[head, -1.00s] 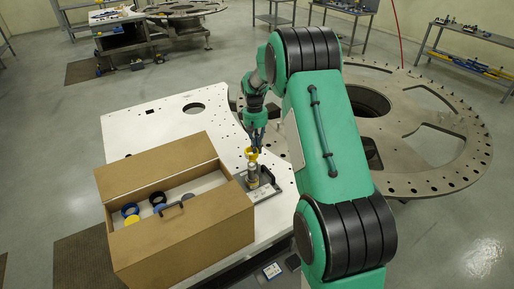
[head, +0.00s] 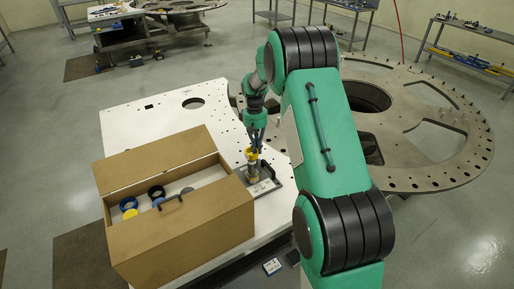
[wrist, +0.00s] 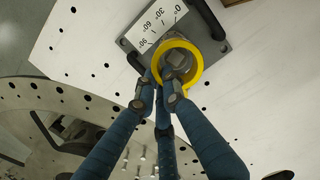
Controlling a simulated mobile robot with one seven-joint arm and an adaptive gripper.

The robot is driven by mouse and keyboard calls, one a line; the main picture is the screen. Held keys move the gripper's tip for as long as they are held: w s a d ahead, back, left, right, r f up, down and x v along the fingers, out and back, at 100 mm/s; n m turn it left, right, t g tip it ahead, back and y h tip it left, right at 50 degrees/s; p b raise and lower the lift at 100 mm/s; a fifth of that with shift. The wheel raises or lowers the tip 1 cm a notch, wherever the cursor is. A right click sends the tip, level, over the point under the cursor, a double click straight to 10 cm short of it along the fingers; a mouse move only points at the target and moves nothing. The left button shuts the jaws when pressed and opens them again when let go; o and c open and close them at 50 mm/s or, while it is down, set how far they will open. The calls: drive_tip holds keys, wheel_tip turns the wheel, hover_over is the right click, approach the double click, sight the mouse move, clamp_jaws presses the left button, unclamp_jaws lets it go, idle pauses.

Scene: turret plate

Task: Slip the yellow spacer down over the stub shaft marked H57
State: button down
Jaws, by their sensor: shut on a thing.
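My gripper (wrist: 162,98) has its blue fingers shut on the wall of the yellow spacer (wrist: 196,70), a ring. In the head view the spacer (head: 252,154) sits at the upper end of the grey stub shaft (head: 253,173), which stands on a small dark plate. In the wrist view the shaft's squarish top (wrist: 177,61) shows inside the ring's opening, off toward its left. I cannot tell whether the ring is around the shaft or just above it. The H57 mark is not readable.
The plate carries a white angle label (wrist: 157,27) and dark handles (wrist: 210,20) beside the shaft. A brown open box (head: 195,235) with blue, yellow and dark rings stands close on the left. The white perforated table (head: 130,125) is clear behind. A large turret plate (head: 455,175) lies right.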

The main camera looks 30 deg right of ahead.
drive_tip(key=shift+f+b, duration=0.4)
drive_tip(key=shift+f, duration=0.75)
drive_tip(key=shift+s+a+f+b, duration=0.1)
drive_tip(key=shift+s+f+b, duration=0.2)
drive_tip(key=shift+f, duration=0.4)
drive_tip(key=shift+s+a+f+b, duration=0.15)
drive_tip(key=shift+s+f, duration=0.1)
drive_tip(key=shift+f, duration=0.45)
drive_tip(key=shift+s+a+f+b, duration=0.1)
drive_tip(key=shift+s+f+b, duration=0.1)
drive_tip(key=shift+f+b, duration=0.4)
drive_tip(key=shift+s+f+b, duration=0.15)
drive_tip(key=shift+s+f, duration=0.05)
drive_tip(key=shift+f, duration=0.75)
drive_tip(key=shift+s+a+f+b, duration=0.1)
drive_tip(key=shift+s+f+b, duration=0.1)
drive_tip(key=shift+f+b, duration=0.4)
drive_tip(key=shift+f, duration=0.25)
drive_tip(key=c, duration=1.8)
unclamp_jaws()
drive_tip(key=shift+w+d+r, duration=0.1)
drive_tip(key=shift+w+r, duration=0.35)
drive_tip(key=shift+r, duration=0.15)
wheel_tip(320, 180, up, 18)
drive_tip(key=w+d+t, duration=0.1)
drive_tip(key=w, duration=0.1)
drive_tip(key=shift+w+p, duration=0.3)
drive_tip(key=shift+p, duration=0.15)
drive_tip(key=shift+r, duration=0.2)
drive_tip(key=shift+r, duration=0.1)
